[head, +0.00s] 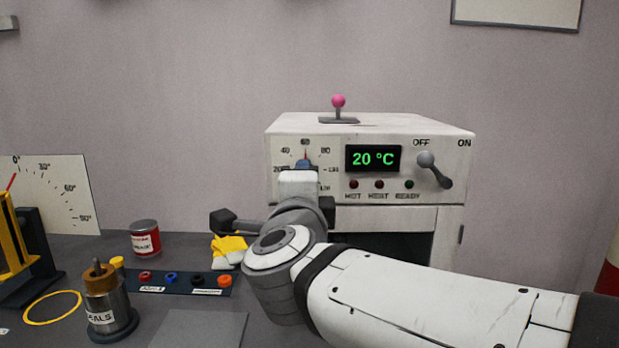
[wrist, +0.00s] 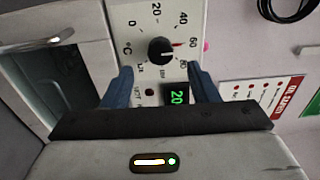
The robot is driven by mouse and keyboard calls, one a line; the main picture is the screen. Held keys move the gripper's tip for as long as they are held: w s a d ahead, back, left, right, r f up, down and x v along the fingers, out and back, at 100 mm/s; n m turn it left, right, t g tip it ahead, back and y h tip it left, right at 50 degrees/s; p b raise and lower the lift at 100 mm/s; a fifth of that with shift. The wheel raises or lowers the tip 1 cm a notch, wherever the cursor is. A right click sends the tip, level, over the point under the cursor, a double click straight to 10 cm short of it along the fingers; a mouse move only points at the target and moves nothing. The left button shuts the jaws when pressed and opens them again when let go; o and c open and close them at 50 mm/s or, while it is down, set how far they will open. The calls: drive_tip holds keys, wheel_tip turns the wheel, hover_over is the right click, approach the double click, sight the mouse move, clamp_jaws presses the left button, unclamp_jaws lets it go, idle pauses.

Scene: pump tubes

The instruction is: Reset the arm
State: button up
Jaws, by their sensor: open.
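My gripper (head: 304,163) is in front of the white heater box (head: 400,121), at the dial on its left front. In the wrist view my gripper (wrist: 160,78) is open, with its two blue fingers apart and nothing visible between their tips. The black dial knob (wrist: 161,51) lies ahead of the fingers, and its red pointer is near 60. In the head view my wrist hides most of the dial. My white arm reaches in from the lower right.
The box has a green 20 °C display (head: 373,158), a lever (head: 434,169) tilted toward OFF and a pink-knobbed stick (head: 338,102) on top. At left stand a red-labelled can (head: 145,238), a seals canister (head: 104,300) and a strip of coloured rings (head: 180,286).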

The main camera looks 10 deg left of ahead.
drive_tip(key=shift+v, duration=1.1)
drive_tip(key=w+d+f+n+g+y+p, duration=0.1)
drive_tip(key=w+d+n+g+y+p, duration=0.1)
drive_tip(key=d+n+g+p, duration=0.85)
drive_tip(key=s+d+f+n+g+h+p, duration=0.2)
drive_tip(key=s+d+f+h+p, duration=0.1)
drive_tip(key=d, duration=0.6)
drive_tip(key=s+d+f+n+g+h+p, duration=0.2)
drive_tip(key=s+d+f+n+g+p, duration=0.1)
drive_tip(key=s+d+f+p, duration=0.2)
drive_tip(key=s+d+p, duration=0.2)
drive_tip(key=s+d, duration=0.2)
drive_tip(key=s, duration=0.1)
drive_tip(key=shift+h+p, duration=0.35)
drive_tip(key=shift+h, duration=0.05)
